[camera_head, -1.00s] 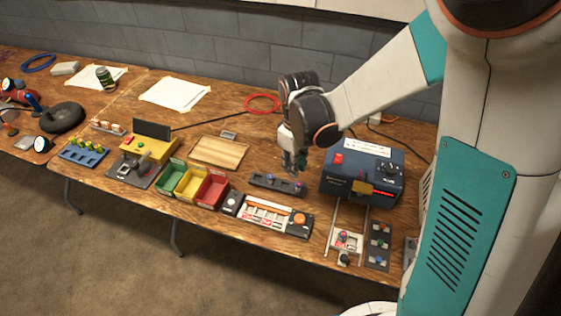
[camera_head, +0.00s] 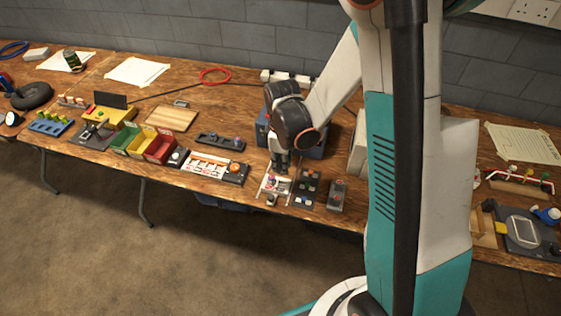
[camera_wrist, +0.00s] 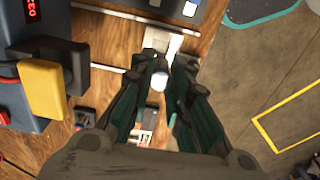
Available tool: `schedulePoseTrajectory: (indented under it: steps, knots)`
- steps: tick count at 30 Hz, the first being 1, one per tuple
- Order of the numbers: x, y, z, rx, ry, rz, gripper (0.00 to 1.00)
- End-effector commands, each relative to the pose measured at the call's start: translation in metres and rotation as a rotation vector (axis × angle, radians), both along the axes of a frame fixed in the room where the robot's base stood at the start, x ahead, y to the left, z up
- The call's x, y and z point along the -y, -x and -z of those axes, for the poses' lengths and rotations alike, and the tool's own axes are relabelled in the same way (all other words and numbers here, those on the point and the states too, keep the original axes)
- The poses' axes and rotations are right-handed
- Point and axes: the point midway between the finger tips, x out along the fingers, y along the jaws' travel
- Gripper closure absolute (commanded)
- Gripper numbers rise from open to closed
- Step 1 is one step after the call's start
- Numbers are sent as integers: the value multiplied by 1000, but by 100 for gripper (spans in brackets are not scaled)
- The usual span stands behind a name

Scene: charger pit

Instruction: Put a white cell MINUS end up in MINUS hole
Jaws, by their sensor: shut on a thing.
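My gripper (camera_head: 281,167) points down over the small white tray (camera_head: 272,191) on rails at the table's front edge. In the wrist view my gripper (camera_wrist: 168,62) is shut on a white cell (camera_wrist: 158,81), whose pale round end shows between the dark green fingers. The white tray (camera_wrist: 163,46) lies below the fingers in that view. I cannot read the MINUS mark or see the hole; the fingers cover part of the tray. I cannot tell which cell end is up, or whether it touches the tray.
The blue charger box (camera_head: 262,134) stands behind, largely covered by my arm; its yellow block (camera_wrist: 43,90) is close in the wrist view. A dark panel with coloured buttons (camera_head: 306,188) is right of the tray. A dark rack (camera_head: 220,142) and a white-orange tray (camera_head: 207,165) lie left.

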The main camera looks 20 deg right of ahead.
Motion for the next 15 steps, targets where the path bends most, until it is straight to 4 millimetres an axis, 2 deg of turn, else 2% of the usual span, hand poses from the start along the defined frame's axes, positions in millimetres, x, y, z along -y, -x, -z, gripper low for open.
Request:
schedulePoseTrajectory:
  steps: [15]
  knots:
    - [0, 0, 29, 0, 0, 1, 100]
